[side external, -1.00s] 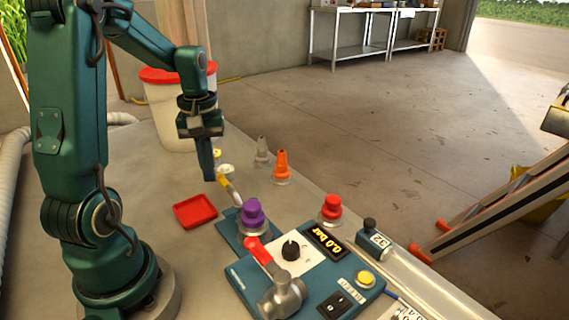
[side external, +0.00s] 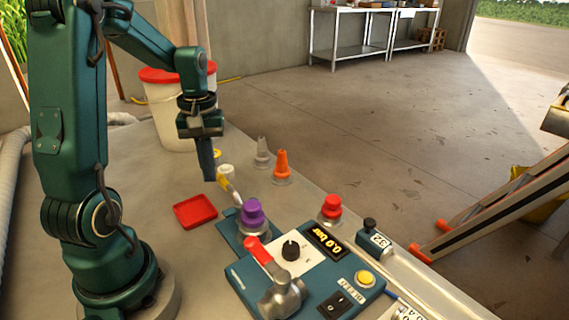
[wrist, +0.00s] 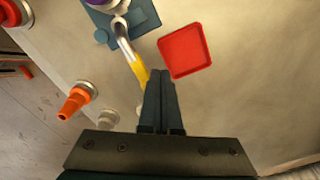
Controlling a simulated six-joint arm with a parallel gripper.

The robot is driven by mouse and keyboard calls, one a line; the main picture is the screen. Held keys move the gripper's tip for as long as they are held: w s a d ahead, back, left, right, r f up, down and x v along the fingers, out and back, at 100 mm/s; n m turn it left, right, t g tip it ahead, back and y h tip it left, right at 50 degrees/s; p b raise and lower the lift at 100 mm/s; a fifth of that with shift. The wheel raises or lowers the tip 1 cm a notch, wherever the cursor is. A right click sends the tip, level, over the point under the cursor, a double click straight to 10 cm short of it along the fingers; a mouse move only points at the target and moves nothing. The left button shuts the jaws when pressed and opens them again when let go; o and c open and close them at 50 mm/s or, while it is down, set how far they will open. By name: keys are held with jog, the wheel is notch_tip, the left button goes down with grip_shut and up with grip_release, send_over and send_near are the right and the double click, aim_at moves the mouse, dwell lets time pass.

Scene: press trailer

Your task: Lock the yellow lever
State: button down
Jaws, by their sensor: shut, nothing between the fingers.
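The yellow lever (wrist: 138,70) shows in the wrist view as a bent metal bar with a yellow sleeve, running down from the blue base plate to my fingertips. In the side external view the lever (side external: 231,190) lies behind the purple knob, with a pale end piece. My gripper (side external: 208,179) points down beside the lever's far end, its fingers together and empty. In the wrist view my gripper (wrist: 161,75) has its tips close beside the yellow sleeve; I cannot tell whether they touch. Part of the lever's end is hidden behind the fingers.
A red tray (side external: 195,211) lies left of the lever. A purple knob (side external: 252,213) and a red-handled valve (side external: 262,252) stand in front. Orange (side external: 282,163) and grey (side external: 262,151) cones stand to the right. A white bucket (side external: 172,110) stands behind my gripper.

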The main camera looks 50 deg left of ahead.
aim_at(223, 177)
jog(key=shift+f, duration=0.85)
jog(key=shift+w+a, duration=0.15)
jog(key=shift+w, duration=0.55)
jog(key=shift+w+a, duration=0.1)
jog(key=shift+w, duration=0.7)
